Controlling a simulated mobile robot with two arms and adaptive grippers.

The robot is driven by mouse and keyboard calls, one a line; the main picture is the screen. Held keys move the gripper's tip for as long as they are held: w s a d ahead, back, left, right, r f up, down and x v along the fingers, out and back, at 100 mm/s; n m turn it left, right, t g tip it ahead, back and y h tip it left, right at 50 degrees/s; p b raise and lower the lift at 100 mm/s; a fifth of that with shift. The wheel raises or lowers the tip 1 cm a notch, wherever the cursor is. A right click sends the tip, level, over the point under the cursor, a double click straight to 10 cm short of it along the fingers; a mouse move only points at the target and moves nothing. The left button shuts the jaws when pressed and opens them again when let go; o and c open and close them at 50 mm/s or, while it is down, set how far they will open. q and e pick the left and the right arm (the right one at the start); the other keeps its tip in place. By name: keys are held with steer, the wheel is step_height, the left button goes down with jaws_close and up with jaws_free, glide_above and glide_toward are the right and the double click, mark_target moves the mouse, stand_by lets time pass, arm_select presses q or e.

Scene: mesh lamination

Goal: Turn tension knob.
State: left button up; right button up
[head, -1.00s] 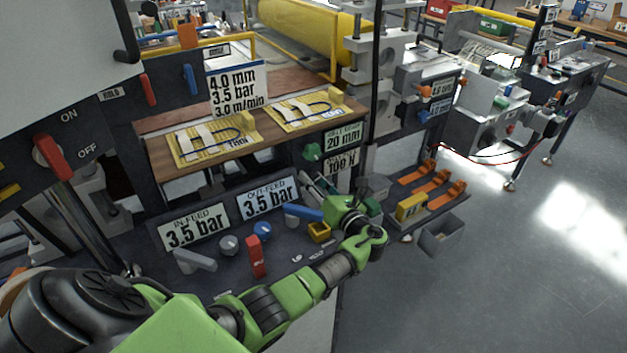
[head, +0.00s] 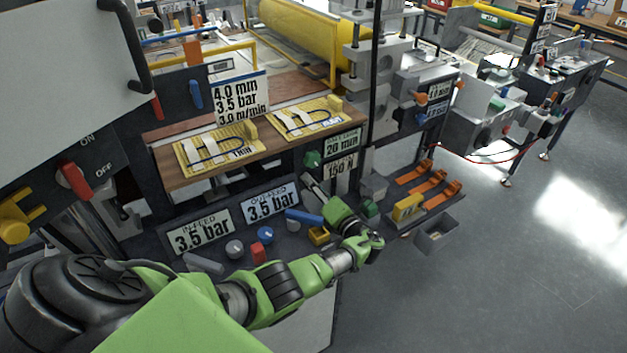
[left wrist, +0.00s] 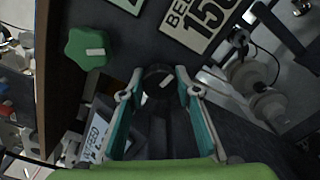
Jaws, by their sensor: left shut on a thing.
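The tension knob (left wrist: 158,76) is black with a white pointer mark, in the left wrist view, between my two fingertips. Beside it a sign (left wrist: 203,20) reads 150; in the head view this sign (head: 341,169) reads 150 N. In the head view the gripper and arm hide the knob. My right gripper is not in view.
Blue (head: 304,216) and red (head: 258,253) handles stand along the lower console. A wooden shelf (head: 160,180) overhangs it.

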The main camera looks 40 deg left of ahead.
arm_select(q)
steer(key=shift+w+m, duration=0.1)
steer(key=shift+m, duration=0.4)
steer(key=shift+r, duration=0.1)
steer(key=o, duration=1.1)
steer(key=shift+d, duration=0.1)
steer(key=v, duration=1.1)
steer(key=shift+s+d, duration=0.2)
steer(key=shift+d, duration=0.15)
